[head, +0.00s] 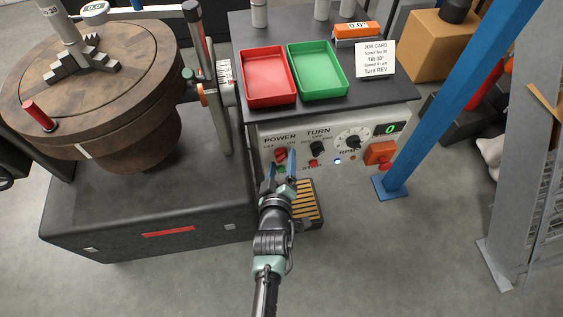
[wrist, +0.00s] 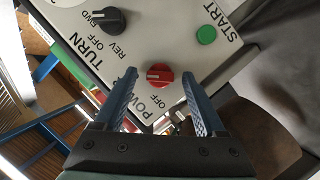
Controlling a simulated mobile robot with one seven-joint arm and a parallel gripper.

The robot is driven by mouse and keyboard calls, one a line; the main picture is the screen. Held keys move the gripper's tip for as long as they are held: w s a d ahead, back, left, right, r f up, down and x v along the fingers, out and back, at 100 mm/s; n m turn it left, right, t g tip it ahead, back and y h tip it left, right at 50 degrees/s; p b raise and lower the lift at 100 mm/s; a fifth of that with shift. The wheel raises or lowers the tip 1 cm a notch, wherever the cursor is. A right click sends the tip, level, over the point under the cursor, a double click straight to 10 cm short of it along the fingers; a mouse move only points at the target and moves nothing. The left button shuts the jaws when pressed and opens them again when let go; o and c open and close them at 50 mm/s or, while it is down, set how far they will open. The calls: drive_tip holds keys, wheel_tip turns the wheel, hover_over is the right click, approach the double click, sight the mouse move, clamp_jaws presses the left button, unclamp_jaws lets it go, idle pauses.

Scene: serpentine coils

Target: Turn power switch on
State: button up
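The red POWER switch (wrist: 159,75) is a round knob with a pale mark, on the light control panel (wrist: 175,35). In the wrist view it sits between and beyond my fingertips, with the word OFF just below it. I cannot make out which setting its mark points to. In the head view the red switch (head: 281,156) shows at the panel's left, partly behind my fingers. My gripper (head: 280,170) is open, its two blue fingers (wrist: 161,88) pointing at the panel on either side of the knob. I see no clear contact.
A black TURN knob (wrist: 110,19) and a green START button (wrist: 206,35) are close by on the panel. The RPM dial (head: 353,141) and green display (head: 390,128) are further right. Red (head: 268,103) and green (head: 342,90) trays sit above. The turntable machine (head: 150,195) stands left.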

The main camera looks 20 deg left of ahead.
drive_tip(key=p+v, duration=0.1)
drive_tip(key=v, duration=1.2)
idle(0.4)
